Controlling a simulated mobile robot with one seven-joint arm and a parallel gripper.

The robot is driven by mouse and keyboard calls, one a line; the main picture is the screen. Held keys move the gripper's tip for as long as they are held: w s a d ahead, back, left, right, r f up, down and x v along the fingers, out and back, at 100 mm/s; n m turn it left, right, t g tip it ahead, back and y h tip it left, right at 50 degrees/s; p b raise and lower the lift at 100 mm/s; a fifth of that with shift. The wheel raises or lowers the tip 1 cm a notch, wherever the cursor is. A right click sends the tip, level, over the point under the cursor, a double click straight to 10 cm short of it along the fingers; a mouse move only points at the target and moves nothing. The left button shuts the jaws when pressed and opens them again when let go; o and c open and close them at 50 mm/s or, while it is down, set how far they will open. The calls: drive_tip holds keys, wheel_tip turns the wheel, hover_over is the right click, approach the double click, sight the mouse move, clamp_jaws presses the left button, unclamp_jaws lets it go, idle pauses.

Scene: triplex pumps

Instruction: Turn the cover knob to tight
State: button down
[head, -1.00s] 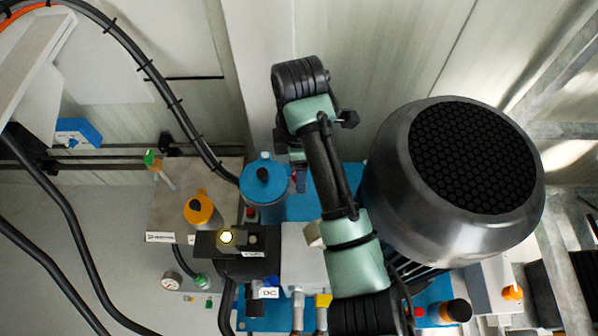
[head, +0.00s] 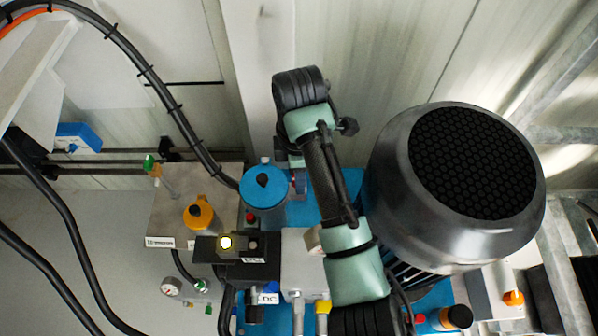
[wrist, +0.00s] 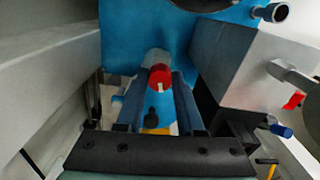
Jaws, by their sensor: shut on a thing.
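A red knob (wrist: 160,78) with a short white mark sits at the end of a grey cylinder (wrist: 155,58) in the wrist view. It appears to be the cover knob. The white mark points roughly down in that picture. My gripper (wrist: 158,82) has one finger on each side of the red knob and is shut on it. In the head view my arm reaches up and over the blue pump body. The gripper there is mostly hidden by the arm, with only a bit of red and dark blue showing beside the wrist.
A large dark motor (head: 455,190) stands close to the right of my arm. A blue-capped cylinder (head: 264,187) is just left of it. A grey block (wrist: 245,75) flanks the gripper.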

drive_tip(key=shift+r+m+p, duration=0.15)
drive_tip(key=shift+m+p, duration=0.15)
drive_tip(key=shift+p, duration=0.2)
drive_tip(key=shift+r+m+p, duration=0.15)
drive_tip(key=shift+m+p, duration=0.35)
drive_tip(key=shift+p, duration=0.55)
drive_tip(key=m+p, duration=0.2)
drive_tip(key=p, duration=0.2)
drive_tip(key=shift+s, duration=0.1)
drive_tip(key=m+p, duration=0.5)
drive_tip(key=m, duration=0.1)
drive_tip(key=shift+p, duration=0.3)
drive_tip(key=m+p, duration=0.3)
drive_tip(key=m, duration=0.3)
drive_tip(key=shift+f+p, duration=0.2)
drive_tip(key=shift+p, duration=0.15)
drive_tip(key=m+p, duration=0.1)
drive_tip(key=m, duration=0.4)
drive_tip(key=shift+f+m+p, duration=0.1)
drive_tip(key=shift+m+p, duration=0.2)
drive_tip(key=shift+m, duration=0.1)
